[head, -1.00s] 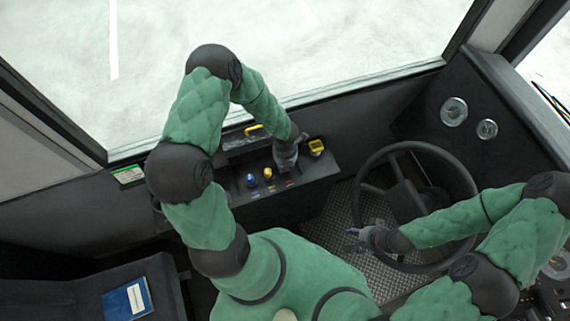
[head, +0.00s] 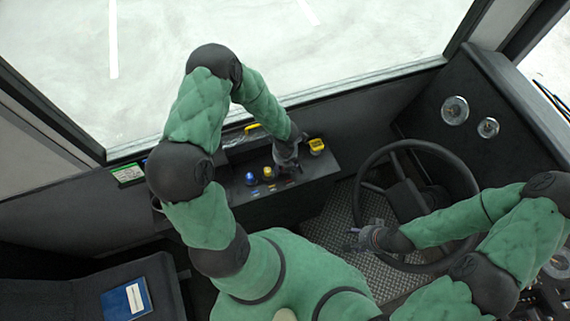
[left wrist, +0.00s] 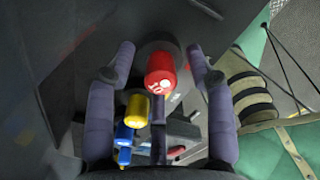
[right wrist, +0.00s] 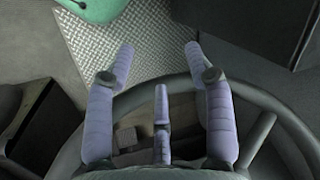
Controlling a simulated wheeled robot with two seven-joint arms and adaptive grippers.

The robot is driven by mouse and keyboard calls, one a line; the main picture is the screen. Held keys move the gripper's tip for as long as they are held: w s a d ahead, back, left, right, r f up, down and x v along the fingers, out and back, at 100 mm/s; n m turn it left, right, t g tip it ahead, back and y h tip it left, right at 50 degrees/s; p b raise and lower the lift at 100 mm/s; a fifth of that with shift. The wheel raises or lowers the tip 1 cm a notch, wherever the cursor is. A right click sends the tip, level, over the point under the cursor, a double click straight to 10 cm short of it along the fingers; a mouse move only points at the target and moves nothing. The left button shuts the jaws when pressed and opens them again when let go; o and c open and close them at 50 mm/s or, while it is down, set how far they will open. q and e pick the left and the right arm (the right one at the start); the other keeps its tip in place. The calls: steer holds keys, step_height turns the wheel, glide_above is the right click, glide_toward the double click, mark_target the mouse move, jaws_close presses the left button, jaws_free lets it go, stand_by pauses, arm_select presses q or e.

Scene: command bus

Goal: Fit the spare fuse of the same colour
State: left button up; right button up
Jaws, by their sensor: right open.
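A red fuse (left wrist: 160,76) with a pale mark on its end stands between the two fingers of my left gripper (left wrist: 160,52) in the left wrist view. The fingers are apart, with a gap on each side of it. A yellow fuse (left wrist: 137,108) and a blue fuse (left wrist: 124,134) stand in line beyond. In the head view the blue fuse (head: 250,179) and yellow fuse (head: 268,173) stand on the dark console; my left gripper (head: 287,158) hides the red one. My right gripper (right wrist: 158,52) is open and empty near the steering wheel, also in the head view (head: 354,239).
The steering wheel (head: 366,161) is right of the console (head: 322,164). A yellow part (head: 316,146) stands on the console right of my left gripper, and a yellow handle (head: 253,128) shows behind. A blue book (head: 126,299) lies at the lower left.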

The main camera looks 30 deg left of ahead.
arm_select(q)
step_height(320, 180, up, 12)
stand_by(0.6)
steer(key=shift+s+f, duration=0.1)
steer(key=shift+s, duration=0.05)
stand_by(0.5)
